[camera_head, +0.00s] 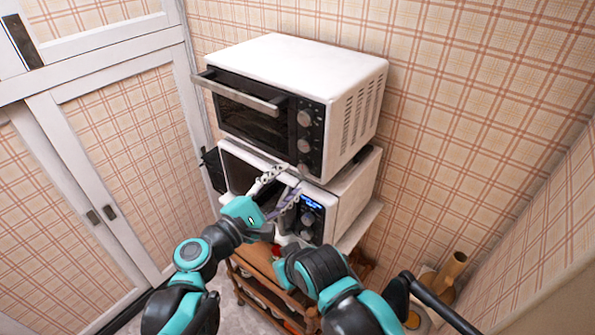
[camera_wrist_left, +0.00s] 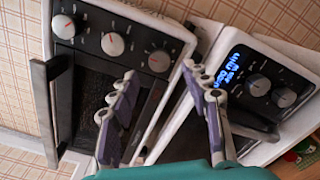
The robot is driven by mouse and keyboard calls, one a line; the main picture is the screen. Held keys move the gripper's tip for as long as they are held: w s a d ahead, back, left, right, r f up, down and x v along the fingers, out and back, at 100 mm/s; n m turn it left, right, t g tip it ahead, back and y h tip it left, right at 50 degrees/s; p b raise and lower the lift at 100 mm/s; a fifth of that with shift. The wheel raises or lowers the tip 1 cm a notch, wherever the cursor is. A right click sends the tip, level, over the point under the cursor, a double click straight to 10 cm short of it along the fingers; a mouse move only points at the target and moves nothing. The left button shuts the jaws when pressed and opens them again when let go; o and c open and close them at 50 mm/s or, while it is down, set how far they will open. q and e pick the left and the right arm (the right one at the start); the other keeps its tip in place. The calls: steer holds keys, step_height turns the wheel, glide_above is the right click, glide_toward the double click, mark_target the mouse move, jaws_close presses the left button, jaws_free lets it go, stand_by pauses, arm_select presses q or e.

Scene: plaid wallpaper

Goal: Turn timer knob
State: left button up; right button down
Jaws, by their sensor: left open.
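A white toaster oven (camera_head: 318,60) stands on top of a white microwave (camera_head: 349,199). Its dark front panel carries three knobs in a column: an upper knob (camera_head: 304,117), a middle knob (camera_head: 304,145) and a lowest knob (camera_head: 303,168). My left gripper (camera_head: 290,180) is open just below the lowest knob in the head view. In the left wrist view, the lowest knob (camera_wrist_left: 159,61) lies between the spread fingertips (camera_wrist_left: 160,73). Contact cannot be told. My right arm (camera_head: 325,280) shows, but its fingers cannot be made out.
The oven's door handle (camera_head: 240,93) sticks out at the front. The microwave has a lit blue display (camera_head: 311,202) and knobs of its own (camera_wrist_left: 258,85). A wooden cart (camera_head: 262,262) stands below. White-framed panels are at left and a plaid wall is behind.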

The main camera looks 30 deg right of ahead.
mark_target(302, 169)
arm_select(q)
steer(key=shift+x, duration=2.3)
jaws_close()
steer(key=m, duration=0.4)
steer(key=shift+b, duration=0.35)
steer(key=shift+r+m, duration=0.1)
steer(key=shift+m, duration=2.3)
